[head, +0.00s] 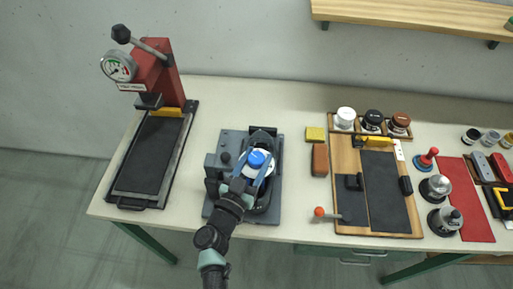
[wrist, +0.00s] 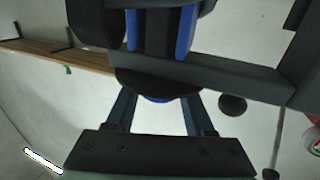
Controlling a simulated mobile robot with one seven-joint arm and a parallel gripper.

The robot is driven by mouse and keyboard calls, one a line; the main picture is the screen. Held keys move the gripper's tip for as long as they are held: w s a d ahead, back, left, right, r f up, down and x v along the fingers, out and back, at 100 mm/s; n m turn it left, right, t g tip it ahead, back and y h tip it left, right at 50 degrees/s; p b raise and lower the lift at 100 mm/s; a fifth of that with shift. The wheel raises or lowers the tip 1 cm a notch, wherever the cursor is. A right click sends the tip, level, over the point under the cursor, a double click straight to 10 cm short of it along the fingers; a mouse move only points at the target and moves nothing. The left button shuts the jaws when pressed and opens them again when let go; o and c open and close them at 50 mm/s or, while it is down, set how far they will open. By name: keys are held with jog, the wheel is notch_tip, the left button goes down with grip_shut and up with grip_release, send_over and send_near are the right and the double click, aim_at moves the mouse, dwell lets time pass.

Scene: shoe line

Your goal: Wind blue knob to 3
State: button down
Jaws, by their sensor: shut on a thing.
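The blue knob (head: 256,158) stands on a white round part of the dark grey fixture (head: 228,140) in the head view. A dark shoe (head: 263,204) lies in that fixture, beneath the knob and partly covered by my arm. My gripper (head: 251,171) reaches in from the front and is shut on the blue knob. In the wrist view a small blue edge of the knob (wrist: 157,99) shows between the two fingers, under a dark round part (wrist: 158,82). The knob's number marks cannot be read.
A red press (head: 165,75) with a gauge stands left. A yellow block (head: 315,134) and brown block (head: 320,160) lie right of the fixture, then a wooden board (head: 345,155) with jars. A wall shelf (head: 420,18) hangs at the back. Table behind the fixture is clear.

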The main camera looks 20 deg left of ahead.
jog(key=m+h, duration=0.2)
jog(key=h, duration=0.1)
jog(key=shift+a+g+b, duration=0.2)
jog(key=shift+g+b, duration=0.1)
jog(key=m+h+b, duration=0.1)
jog(key=m+h, duration=0.1)
jog(key=h, duration=0.1)
jog(key=shift+d+f+g+b, duration=0.1)
jog(key=shift+g+b, duration=0.3)
jog(key=shift+m+g+h+b, duration=0.4)
jog(key=shift+m+h+b, duration=0.1)
jog(key=shift+h, duration=0.2)
jog(key=shift+d, duration=0.1)
jog(key=shift+c, duration=1.3)
grip_release()
jog(key=shift+r, duration=0.3)
